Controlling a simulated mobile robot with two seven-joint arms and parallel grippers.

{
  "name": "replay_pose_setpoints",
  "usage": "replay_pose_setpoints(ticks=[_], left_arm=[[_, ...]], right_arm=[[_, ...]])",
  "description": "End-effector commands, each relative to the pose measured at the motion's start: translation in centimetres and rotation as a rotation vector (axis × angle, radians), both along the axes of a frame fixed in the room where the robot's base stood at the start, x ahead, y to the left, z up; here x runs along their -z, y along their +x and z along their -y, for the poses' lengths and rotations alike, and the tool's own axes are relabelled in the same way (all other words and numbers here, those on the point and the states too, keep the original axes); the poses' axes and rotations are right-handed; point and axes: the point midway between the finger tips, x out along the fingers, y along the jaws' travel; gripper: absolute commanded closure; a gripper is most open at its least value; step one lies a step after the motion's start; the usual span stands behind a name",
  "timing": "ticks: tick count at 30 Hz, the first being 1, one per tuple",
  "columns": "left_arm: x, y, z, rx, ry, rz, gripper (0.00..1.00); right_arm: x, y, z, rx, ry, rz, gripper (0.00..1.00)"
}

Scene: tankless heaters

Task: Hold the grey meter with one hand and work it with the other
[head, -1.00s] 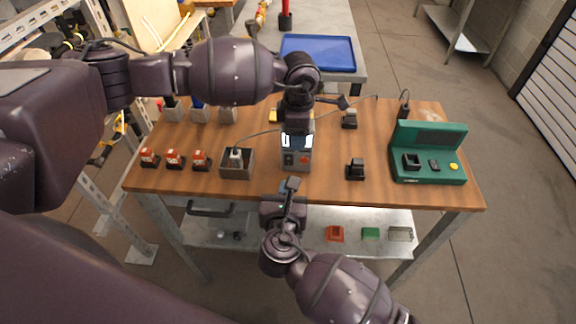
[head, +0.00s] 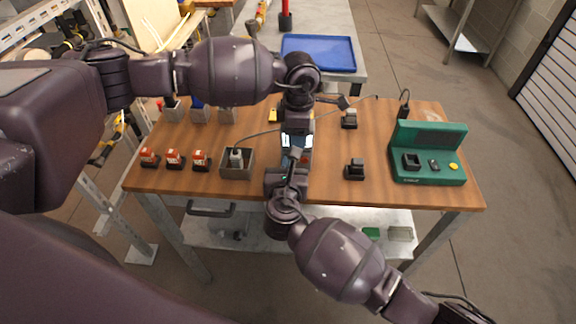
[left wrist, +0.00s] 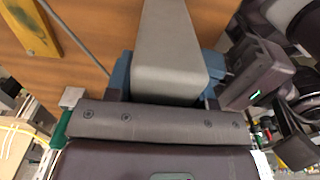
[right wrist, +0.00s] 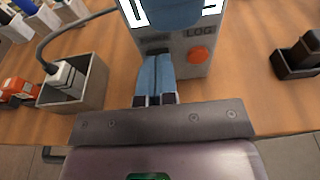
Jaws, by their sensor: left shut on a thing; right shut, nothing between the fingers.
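The grey meter (head: 308,143) stands over the wooden table, its lit screen facing me. Its face fills the top of the right wrist view (right wrist: 222,33), with an orange button (right wrist: 198,55) under the word LOG. My left gripper (head: 298,108) is shut on the meter from above; its blue fingers lie on both sides of the grey body in the left wrist view (left wrist: 170,55). My right gripper (right wrist: 155,78) is shut and empty, its blue fingertips in front of the meter's lower face, left of the orange button. The fingers hide the face there; I cannot tell whether they touch it.
A grey open box (head: 237,172) with a plug-like item stands left of the meter. Several red-and-white items (head: 174,158) sit farther left. A black holder (head: 355,170) and a green station (head: 428,155) are on the right. A cable runs behind the meter.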

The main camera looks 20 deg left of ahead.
Motion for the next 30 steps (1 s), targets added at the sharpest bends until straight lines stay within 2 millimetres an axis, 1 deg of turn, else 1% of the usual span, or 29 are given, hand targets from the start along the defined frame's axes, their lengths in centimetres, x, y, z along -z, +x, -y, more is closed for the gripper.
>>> replay_pose_setpoints(ticks=[1, 8, 13, 17, 19, 30], left_arm=[[-0.1, 0.0, 0.0, 0.0, -0.001, 0.0, 0.85], [-0.1, 0.0, 0.0, 0.0, -0.001, 0.0, 0.85], [-0.1, 0.0, 0.0, 0.0, -0.001, 0.0, 0.85], [-0.1, 0.0, 0.0, 0.0, -0.001, 0.0, 0.85], [-0.1, 0.0, 0.0, 0.0, -0.001, 0.0, 0.85], [-0.1, 0.0, 0.0, 0.0, -0.001, 0.001, 0.85]], right_arm=[[-0.3, 0.5, -0.2, 0.0, 0.001, 0.002, 1.0], [-0.2, 0.3, -0.1, 0.0, 0.001, 0.001, 1.0], [-0.3, -0.7, 0.2, 0.0, 0.001, 0.001, 1.0], [-0.5, -2.4, 0.7, -0.001, 0.002, -0.001, 1.0], [-0.6, -3.7, 1.0, -0.001, 0.004, -0.003, 1.0], [-3.3, -9.1, 2.6, 0.0, 0.003, -0.002, 1.0]])
